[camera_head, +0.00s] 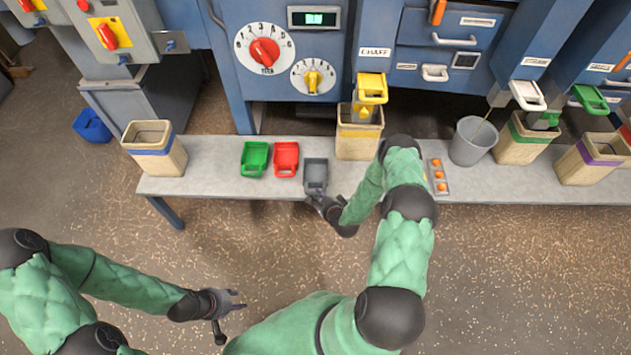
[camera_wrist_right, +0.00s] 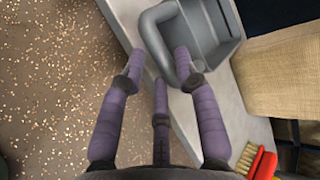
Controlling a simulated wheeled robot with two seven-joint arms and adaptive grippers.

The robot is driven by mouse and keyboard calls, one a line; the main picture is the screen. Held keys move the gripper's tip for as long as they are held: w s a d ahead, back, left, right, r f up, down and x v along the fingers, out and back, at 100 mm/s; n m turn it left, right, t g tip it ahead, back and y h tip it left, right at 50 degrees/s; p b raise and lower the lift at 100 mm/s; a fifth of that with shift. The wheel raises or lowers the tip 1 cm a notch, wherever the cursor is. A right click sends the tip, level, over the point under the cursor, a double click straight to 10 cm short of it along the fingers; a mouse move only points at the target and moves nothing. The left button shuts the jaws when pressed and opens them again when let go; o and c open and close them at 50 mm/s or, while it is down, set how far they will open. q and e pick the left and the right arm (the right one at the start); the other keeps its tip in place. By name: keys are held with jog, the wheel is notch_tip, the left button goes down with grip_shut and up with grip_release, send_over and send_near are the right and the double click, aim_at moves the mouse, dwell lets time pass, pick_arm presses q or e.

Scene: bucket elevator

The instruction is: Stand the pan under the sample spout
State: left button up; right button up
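A grey pan (camera_head: 316,173) with a loop handle lies near the front edge of the bench, right of a red pan (camera_head: 286,159) and a green pan (camera_head: 255,158). My right gripper (camera_head: 314,201) is at its handle. In the right wrist view, the open fingers (camera_wrist_right: 160,62) reach the grey pan (camera_wrist_right: 205,28) on either side of the handle bar; contact is unclear. My left gripper (camera_head: 237,301) is open and empty over the floor. Spouts are yellow (camera_head: 371,88), white (camera_head: 527,95) and green (camera_head: 589,98); I cannot tell which is the sample spout.
A sack-like bin (camera_head: 357,145) stands below the yellow spout, and a grey bucket (camera_head: 473,141) is farther right. A tray with orange items (camera_head: 438,176) lies between them. Another bin (camera_head: 155,150) stands at the bench's left end. The bench (camera_head: 215,180) has bare space beside it.

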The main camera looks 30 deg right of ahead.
jog(key=shift+b+x, duration=0.4)
jog(key=shift+x, duration=0.75)
jog(key=shift+w+f, duration=0.15)
jog(key=shift+w, duration=0.05)
grip_shut()
